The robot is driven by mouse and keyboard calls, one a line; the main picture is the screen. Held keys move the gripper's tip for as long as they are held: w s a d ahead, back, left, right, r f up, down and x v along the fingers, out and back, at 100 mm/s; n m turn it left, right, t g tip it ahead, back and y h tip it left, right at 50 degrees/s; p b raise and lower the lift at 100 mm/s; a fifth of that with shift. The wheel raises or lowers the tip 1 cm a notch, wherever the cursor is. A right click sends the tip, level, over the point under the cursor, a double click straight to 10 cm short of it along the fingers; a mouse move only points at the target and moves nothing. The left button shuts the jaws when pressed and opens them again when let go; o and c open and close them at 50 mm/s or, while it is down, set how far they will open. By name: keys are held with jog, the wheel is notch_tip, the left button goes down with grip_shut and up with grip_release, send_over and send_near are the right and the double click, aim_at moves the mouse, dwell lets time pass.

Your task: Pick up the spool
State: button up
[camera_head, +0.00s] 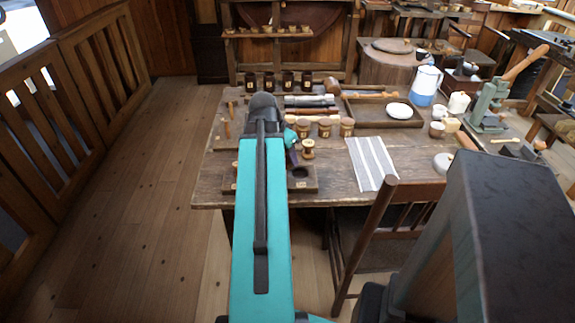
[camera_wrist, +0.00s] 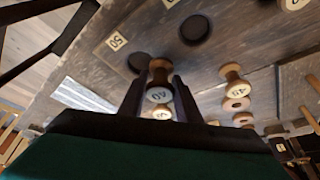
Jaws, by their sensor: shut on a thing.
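In the wrist view a turned wooden spool (camera_wrist: 159,68) with a pale, numbered end sits between the two dark fingers of my gripper (camera_wrist: 159,82). The gripper is shut on it. I cannot tell whether the spool is clear of the surface below. A second pale spool end (camera_wrist: 162,112) shows just beyond it, partly hidden. In the head view my arm covers most of the gripper; a small yellowish spool (camera_head: 307,149) shows just right of the arm's end, and I cannot tell if it is the held one.
A dark wooden board with a round hole (camera_head: 300,172) lies at the table's near edge.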

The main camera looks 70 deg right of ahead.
jog(key=shift+s+a+f+b, duration=0.2)
jog(key=shift+a+b, duration=0.15)
jog(key=shift+b, duration=2.55)
jog(key=b, duration=0.3)
jog(key=shift+s+a, duration=0.1)
jog(key=shift+a, duration=0.2)
jog(key=shift+s+a+b, duration=0.1)
jog(key=shift+a+b, duration=0.25)
jog(key=shift+b, duration=0.9)
jog(key=shift+a+r+b, duration=0.1)
jog(key=shift+a+b, duration=0.05)
jog(key=shift+b, duration=0.45)
jog(key=shift+s+a+r, duration=0.15)
jog(key=shift+s+a, duration=0.2)
jog(key=shift+a, duration=0.3)
jog(key=shift+s+a+r, duration=0.15)
jog(key=shift+s+a, duration=0.15)
jog(key=shift+a, duration=0.35)
